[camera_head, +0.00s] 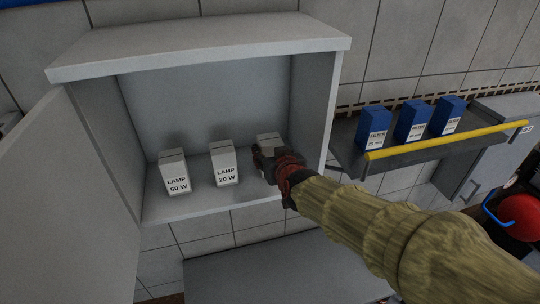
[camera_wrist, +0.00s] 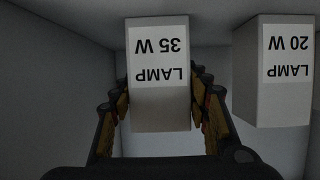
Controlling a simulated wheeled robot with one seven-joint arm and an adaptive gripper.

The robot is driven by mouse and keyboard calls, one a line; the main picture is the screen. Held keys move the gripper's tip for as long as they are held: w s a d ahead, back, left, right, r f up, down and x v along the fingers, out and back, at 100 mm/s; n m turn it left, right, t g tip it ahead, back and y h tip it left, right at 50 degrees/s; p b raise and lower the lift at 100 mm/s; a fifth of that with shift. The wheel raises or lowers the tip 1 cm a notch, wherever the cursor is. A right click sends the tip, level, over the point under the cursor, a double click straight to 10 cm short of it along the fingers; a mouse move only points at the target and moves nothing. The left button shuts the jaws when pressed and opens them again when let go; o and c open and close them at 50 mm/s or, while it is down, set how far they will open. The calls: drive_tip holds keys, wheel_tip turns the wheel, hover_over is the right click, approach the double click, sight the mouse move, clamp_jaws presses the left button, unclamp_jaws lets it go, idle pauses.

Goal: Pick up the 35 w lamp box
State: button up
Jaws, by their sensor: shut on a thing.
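The 35 W lamp box (camera_wrist: 160,105) is a pale grey carton with a white label that reads upside down in the wrist view. In the head view the box (camera_head: 268,138) stands at the right end of the open cabinet, mostly hidden behind my gripper (camera_head: 266,160). In the wrist view my gripper (camera_wrist: 160,112) has a finger on each side of the box and is shut on it. I cannot tell whether the box still touches the cabinet floor.
The 20 W lamp box (camera_head: 224,163) stands close beside it, also in the wrist view (camera_wrist: 275,100). The 50 W lamp box (camera_head: 175,171) is farther left. The cabinet (camera_head: 245,214) has side walls and an open door (camera_head: 85,190). Blue filter boxes (camera_head: 411,122) stand on a yellow-edged shelf (camera_head: 445,140).

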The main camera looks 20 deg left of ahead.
sight(270, 139)
drive_tip(key=shift+r, duration=0.1)
drive_tip(key=shift+r, duration=0.15)
drive_tip(key=r, duration=0.3)
drive_tip(key=r+p, duration=0.1)
drive_tip(key=shift+s+d+r, duration=0.15)
drive_tip(key=shift+s, duration=0.25)
drive_tip(key=a+r+p+v, duration=0.1)
drive_tip(key=p+v, duration=0.3)
drive_tip(key=v, duration=1.1)
drive_tip(key=shift+a+r, duration=0.35)
drive_tip(key=shift+r, duration=0.4)
